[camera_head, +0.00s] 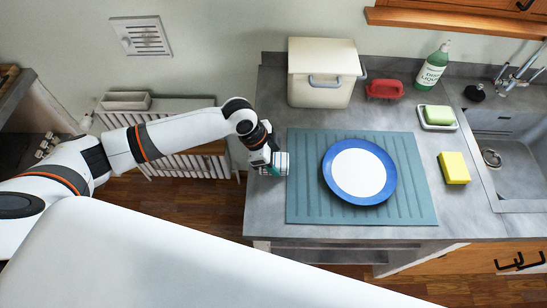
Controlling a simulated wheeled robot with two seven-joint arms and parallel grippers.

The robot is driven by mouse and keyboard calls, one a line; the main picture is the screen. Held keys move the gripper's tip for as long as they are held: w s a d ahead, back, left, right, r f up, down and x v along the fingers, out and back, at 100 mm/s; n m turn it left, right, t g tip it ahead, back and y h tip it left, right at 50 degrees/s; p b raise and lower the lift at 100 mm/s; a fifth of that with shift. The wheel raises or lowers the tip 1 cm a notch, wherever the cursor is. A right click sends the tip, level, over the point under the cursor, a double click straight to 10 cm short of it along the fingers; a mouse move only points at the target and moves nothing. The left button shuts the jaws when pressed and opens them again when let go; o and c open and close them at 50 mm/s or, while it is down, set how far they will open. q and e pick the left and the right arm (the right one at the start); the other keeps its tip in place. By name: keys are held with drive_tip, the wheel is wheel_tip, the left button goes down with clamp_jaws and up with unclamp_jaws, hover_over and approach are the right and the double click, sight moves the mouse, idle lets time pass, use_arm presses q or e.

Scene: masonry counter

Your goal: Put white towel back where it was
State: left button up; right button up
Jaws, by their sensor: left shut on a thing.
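My left gripper (273,163) is at the left edge of the grey counter, beside the left edge of the teal ribbed mat. It is shut on a small white and teal thing (281,164), which is mostly hidden by the gripper. I cannot tell for certain whether this is the white towel. No other white towel is clearly visible. My right gripper is out of view.
A blue-rimmed white plate (359,171) lies on the teal mat (305,205). Behind stand a cream bin (318,90), a red item (384,89) and a green soap bottle (433,67). A yellow sponge (454,168) sits by the sink (515,165). A slatted white rack (190,164) stands left of the counter.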

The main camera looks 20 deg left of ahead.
use_arm(q)
drive_tip(key=shift+f, duration=0.3)
drive_tip(key=o, duration=0.9)
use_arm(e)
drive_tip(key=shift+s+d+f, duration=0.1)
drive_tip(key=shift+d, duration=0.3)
use_arm(q)
drive_tip(key=shift+r, duration=0.3)
drive_tip(key=shift+a+r, duration=0.15)
drive_tip(key=shift+r, duration=0.2)
drive_tip(key=b+v, duration=0.3)
drive_tip(key=v, duration=0.8)
drive_tip(key=shift+s+a+r, duration=0.1)
drive_tip(key=shift+r, duration=0.05)
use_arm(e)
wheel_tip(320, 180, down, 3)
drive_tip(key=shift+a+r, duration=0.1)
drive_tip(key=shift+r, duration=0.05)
